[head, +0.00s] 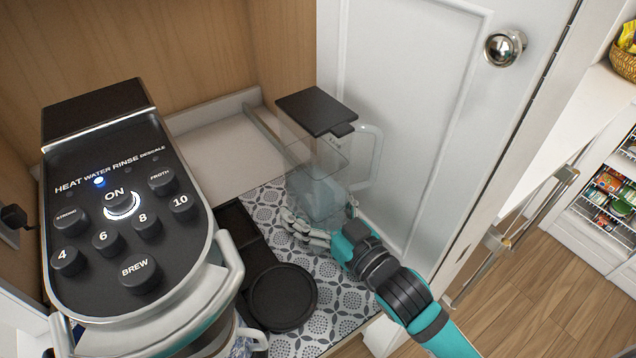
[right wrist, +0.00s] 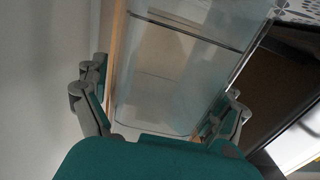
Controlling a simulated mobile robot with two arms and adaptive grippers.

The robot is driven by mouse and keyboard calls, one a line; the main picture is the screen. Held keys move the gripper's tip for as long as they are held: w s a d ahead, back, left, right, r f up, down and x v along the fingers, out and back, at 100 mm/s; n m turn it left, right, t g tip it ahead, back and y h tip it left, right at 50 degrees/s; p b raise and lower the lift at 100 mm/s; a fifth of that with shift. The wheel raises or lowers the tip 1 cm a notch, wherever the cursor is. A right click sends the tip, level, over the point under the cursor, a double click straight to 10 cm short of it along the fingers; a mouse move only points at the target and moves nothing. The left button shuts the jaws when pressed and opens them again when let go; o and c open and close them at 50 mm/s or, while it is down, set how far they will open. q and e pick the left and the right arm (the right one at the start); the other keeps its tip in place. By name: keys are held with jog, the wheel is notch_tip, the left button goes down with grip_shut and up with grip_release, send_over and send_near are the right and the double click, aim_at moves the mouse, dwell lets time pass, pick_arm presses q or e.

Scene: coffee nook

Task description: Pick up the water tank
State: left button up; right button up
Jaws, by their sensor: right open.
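The water tank (head: 312,150) is a clear upright box with a black lid and a clear side handle. It stands on the patterned mat between the coffee machine and the white cabinet door. My right gripper (head: 325,221) is open at the tank's lower part, with a finger on either side of it. In the right wrist view the tank's clear wall (right wrist: 175,75) fills the space between the two spread fingers (right wrist: 160,108). I cannot tell whether either finger touches the tank. My left gripper is not in view.
The black coffee machine (head: 115,200) with buttons and a silver handle stands close on the left. A round black tray (head: 282,298) lies on the patterned mat (head: 345,293). The white door (head: 420,90) is close behind and right of the tank.

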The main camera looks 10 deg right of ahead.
jog(key=shift+s, duration=0.1)
jog(key=shift+c, duration=0.5)
jog(key=c, duration=1.6)
jog(key=shift+o, duration=0.2)
jog(key=shift+r, duration=0.25)
notch_tip(320, 180, up, 4)
jog(key=p, duration=0.4)
jog(key=shift+f, duration=0.2)
jog(key=shift+s, duration=0.1)
jog(key=s+a, duration=0.1)
jog(key=s, duration=0.4)
jog(key=s+a+r+p, duration=0.1)
jog(key=s+a, duration=0.1)
jog(key=s, duration=0.3)
jog(key=s+a, duration=0.1)
jog(key=s, duration=0.4)
jog(key=shift+a+r+p, duration=0.15)
jog(key=shift+r+p, duration=0.05)
jog(key=shift+p, duration=0.15)
